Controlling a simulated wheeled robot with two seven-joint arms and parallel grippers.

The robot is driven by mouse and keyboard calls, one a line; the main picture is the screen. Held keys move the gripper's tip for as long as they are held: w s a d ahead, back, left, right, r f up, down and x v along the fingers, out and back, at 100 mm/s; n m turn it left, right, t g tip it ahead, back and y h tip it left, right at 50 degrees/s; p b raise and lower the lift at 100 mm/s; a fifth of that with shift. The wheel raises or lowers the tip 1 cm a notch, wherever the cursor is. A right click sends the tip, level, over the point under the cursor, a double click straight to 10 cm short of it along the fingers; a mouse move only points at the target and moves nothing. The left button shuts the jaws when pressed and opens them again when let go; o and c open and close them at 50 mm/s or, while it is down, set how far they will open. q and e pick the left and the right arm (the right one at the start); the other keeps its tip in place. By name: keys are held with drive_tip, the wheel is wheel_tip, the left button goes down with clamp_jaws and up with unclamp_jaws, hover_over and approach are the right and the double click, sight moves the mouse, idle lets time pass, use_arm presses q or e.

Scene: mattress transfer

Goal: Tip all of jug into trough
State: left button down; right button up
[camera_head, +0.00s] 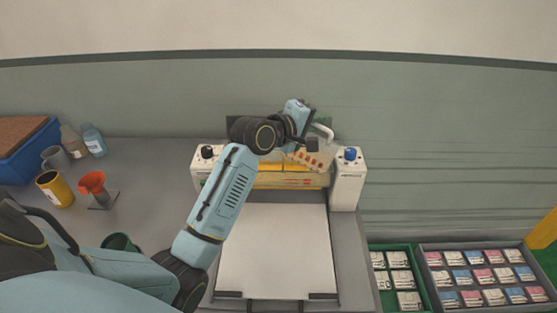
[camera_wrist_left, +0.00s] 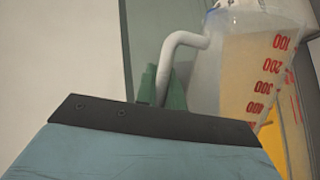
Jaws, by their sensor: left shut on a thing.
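My left gripper (camera_head: 312,143) is over the machine at the back middle, shut on the white handle of a clear jug. The jug (camera_head: 309,160) hangs tilted above the yellow trough (camera_head: 290,182) between the machine's two white end blocks. In the left wrist view, the jug (camera_wrist_left: 262,70) shows red scale marks and pale yellowish contents, with its handle between my green fingertips (camera_wrist_left: 160,92). My arm hides part of the jug and trough. Whether anything is flowing out cannot be told. My right gripper is not in view.
A white flat bed (camera_head: 272,250) lies before the machine, with a blue knob (camera_head: 350,154) at its right. At left are a blue bin (camera_head: 28,155), bottles (camera_head: 93,140), a yellow cup (camera_head: 54,189) and an orange funnel (camera_head: 92,182). A tray of packets (camera_head: 484,277) lies right.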

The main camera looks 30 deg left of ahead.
use_arm(q)
drive_tip(key=shift+a, duration=0.25)
drive_tip(key=shift+s, duration=0.1)
drive_tip(key=shift+f, duration=0.1)
drive_tip(key=shift+a+f, duration=0.1)
drive_tip(key=shift+a, duration=0.25)
drive_tip(key=shift+d, duration=0.15)
drive_tip(key=shift+a+n, duration=0.3)
drive_tip(key=shift+r, duration=0.2)
